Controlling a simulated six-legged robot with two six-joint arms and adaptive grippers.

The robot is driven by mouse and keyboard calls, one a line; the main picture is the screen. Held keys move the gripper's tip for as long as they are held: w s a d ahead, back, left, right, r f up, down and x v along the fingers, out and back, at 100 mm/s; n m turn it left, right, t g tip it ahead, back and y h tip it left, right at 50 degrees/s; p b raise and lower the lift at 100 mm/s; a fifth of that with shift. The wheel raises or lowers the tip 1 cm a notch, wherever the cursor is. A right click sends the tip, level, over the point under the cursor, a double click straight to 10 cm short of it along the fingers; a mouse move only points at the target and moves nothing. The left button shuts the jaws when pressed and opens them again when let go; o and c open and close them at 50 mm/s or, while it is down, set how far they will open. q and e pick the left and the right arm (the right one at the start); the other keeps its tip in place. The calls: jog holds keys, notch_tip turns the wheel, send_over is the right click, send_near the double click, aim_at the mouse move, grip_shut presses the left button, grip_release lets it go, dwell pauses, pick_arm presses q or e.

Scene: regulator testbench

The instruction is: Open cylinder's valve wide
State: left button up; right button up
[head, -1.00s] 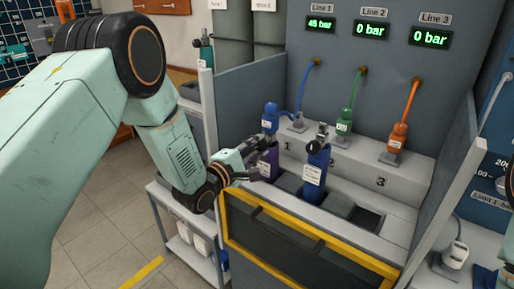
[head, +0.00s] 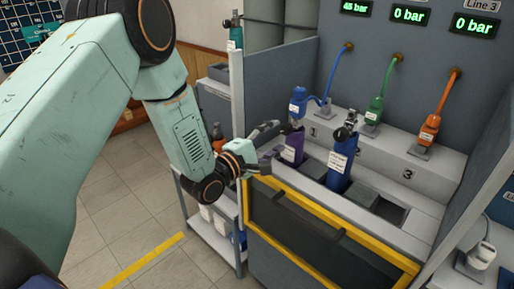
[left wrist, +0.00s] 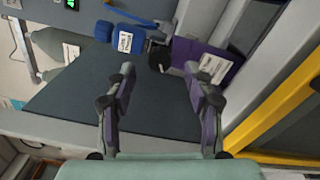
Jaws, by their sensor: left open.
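A purple cylinder (head: 293,147) with a white label stands in the bench's left slot. The blue regulator (head: 298,103) of line 1 sits at its top. The dark valve (left wrist: 159,58) at the purple cylinder's neck shows in the left wrist view, beyond the fingertips. A blue cylinder (head: 340,166) with a dark valve on top (head: 345,131) stands in the middle slot. My left gripper (head: 274,142) is open and empty, just left of the purple cylinder, its fingers pointing towards it. I cannot tell how far the valve is turned.
The display for line 1 (head: 356,7) reads 45 bar; lines 2 and 3 read 0 bar. The right slot (head: 391,211) is empty. Green (head: 374,109) and orange (head: 429,129) regulators stand behind. A yellow-framed front panel (head: 325,229) and grey side wall (head: 272,88) bound the bench.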

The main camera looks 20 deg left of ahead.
pick_arm(q)
jog(key=v, duration=0.7)
jog(key=shift+s, duration=0.3)
jog(key=shift+a, duration=0.1)
jog(key=s+f+m+g+y, duration=0.2)
jog(key=s+f+m+g, duration=0.25)
jog(key=f, duration=0.35)
jog(key=s+f+m+g+y, duration=0.2)
jog(key=s+f+m+g, duration=0.1)
jog(key=s+f+m, duration=0.4)
jog(key=s+f+m+g+y, duration=0.1)
jog(key=s+f+g, duration=0.3)
jog(key=s, duration=0.8)
jog(key=s+f+m+g+y, duration=0.1)
jog(key=s+f+m+g, duration=0.3)
jog(key=s+f, duration=0.3)
jog(key=s+g, duration=0.1)
jog(key=s, duration=0.3)
jog(key=shift+s+d+f+m, duration=0.15)
jog(key=shift+s+d+m, duration=0.1)
jog(key=shift+s+m, duration=0.15)
jog(key=shift+g, duration=0.25)
jog(key=shift+c, duration=0.3)
